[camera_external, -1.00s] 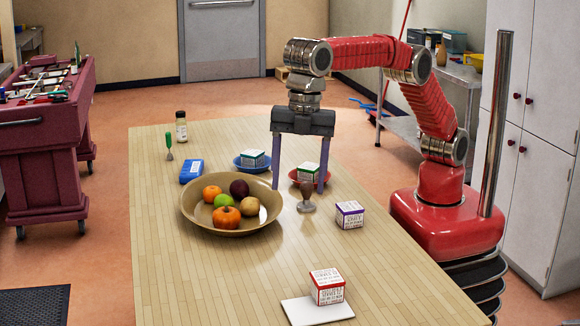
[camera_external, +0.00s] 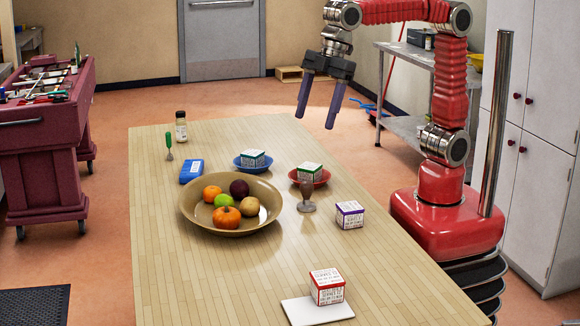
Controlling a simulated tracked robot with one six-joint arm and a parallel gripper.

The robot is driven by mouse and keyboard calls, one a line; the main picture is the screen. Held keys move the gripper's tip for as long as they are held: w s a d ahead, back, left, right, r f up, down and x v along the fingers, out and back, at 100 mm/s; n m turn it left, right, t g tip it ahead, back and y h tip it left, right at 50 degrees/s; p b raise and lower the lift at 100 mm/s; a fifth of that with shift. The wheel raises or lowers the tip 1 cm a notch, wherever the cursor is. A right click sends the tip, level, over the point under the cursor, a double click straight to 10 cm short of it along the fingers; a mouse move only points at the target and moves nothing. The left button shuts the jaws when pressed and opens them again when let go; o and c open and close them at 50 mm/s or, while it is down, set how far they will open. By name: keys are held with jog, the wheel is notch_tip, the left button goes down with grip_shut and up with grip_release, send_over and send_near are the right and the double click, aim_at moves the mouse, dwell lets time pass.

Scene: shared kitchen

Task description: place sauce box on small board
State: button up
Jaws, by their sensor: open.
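A white box with red edges (camera_external: 327,288) sits upright on the small white board (camera_external: 300,312) at the near end of the table. I cannot read which box is the sauce box. A box with purple edges (camera_external: 349,215) stands on bare wood. A green-edged box (camera_external: 252,159) sits on a blue plate (camera_external: 240,166), and another green-edged box (camera_external: 310,173) sits on a red plate (camera_external: 322,181). My gripper (camera_external: 315,121) is open and empty, raised high above the table's far right part, apart from all boxes.
A wide brown bowl of fruit (camera_external: 190,216) stands mid-table. A small brownish stemmed object (camera_external: 307,196) stands between bowl and purple-edged box. A blue packet (camera_external: 191,171), green-handled tool (camera_external: 169,146) and bottle (camera_external: 181,128) are at the far left. The table's near left is clear.

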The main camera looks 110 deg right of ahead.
jog(key=s+d+f+m, duration=0.2)
jog(key=s+d+f, duration=0.1)
jog(key=s, duration=0.3)
jog(key=s+d+f+m+t, duration=0.1)
jog(key=s+d+f+m, duration=0.1)
jog(key=s+d+f, duration=0.2)
jog(key=s+d+f+m+t+h, duration=0.1)
jog(key=s+d+f, duration=0.3)
jog(key=s, duration=0.5)
jog(key=shift+s+d+f+m, duration=0.15)
jog(key=shift+s+d+m, duration=0.25)
jog(key=shift+d+m, duration=0.65)
jog(key=shift+d, duration=0.15)
